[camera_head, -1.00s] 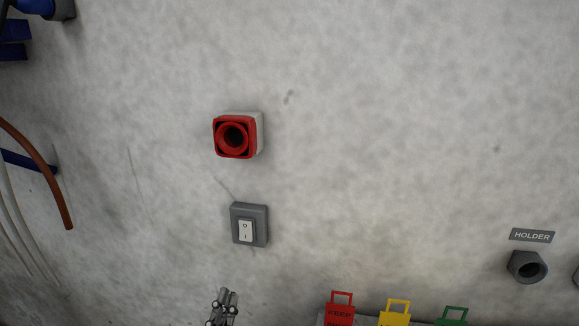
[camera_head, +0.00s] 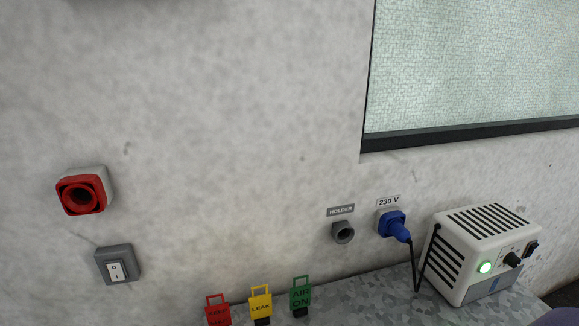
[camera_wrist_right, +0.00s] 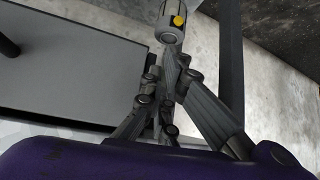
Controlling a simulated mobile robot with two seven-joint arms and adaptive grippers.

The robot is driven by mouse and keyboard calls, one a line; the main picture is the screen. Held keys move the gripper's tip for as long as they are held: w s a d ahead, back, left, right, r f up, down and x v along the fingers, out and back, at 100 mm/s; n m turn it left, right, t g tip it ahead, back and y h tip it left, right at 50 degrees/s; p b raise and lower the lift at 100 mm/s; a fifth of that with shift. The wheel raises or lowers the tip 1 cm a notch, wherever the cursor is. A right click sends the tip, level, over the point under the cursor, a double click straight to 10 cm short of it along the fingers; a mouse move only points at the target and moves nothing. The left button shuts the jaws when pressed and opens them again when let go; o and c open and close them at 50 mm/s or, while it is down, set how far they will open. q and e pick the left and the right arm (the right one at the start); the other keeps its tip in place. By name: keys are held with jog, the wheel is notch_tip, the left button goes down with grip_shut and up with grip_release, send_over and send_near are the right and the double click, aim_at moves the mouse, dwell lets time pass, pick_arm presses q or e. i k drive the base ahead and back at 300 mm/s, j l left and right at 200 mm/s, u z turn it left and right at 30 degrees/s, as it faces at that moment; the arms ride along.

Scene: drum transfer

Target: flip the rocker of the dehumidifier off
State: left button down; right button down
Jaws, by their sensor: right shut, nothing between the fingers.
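The dehumidifier (camera_head: 478,255) is a white box with black vent slots, standing on the right of the grey metal surface in the head view. A green lamp (camera_head: 485,267) glows on its front. A black knob (camera_head: 512,259) sits beside the lamp. The dark rocker (camera_head: 531,248) is at the front's right end; its position is too small to tell. My right gripper (camera_wrist_right: 172,60) is shut and empty in the right wrist view. No gripper shows in the head view, and my left gripper is out of sight. The dehumidifier is not recognisable in the wrist view.
A blue plug (camera_head: 399,229) with black cable sits in the 230 V socket. Red, yellow (camera_head: 260,302) and green tags stand below. A grey cylinder with yellow button (camera_wrist_right: 178,21) lies beyond my right fingertips.

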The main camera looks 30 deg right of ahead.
aim_at(532, 247)
jog(key=k+l, duration=0.1)
jog(key=k, duration=0.35)
jog(key=k+z, duration=0.1)
jog(key=z, duration=1.75)
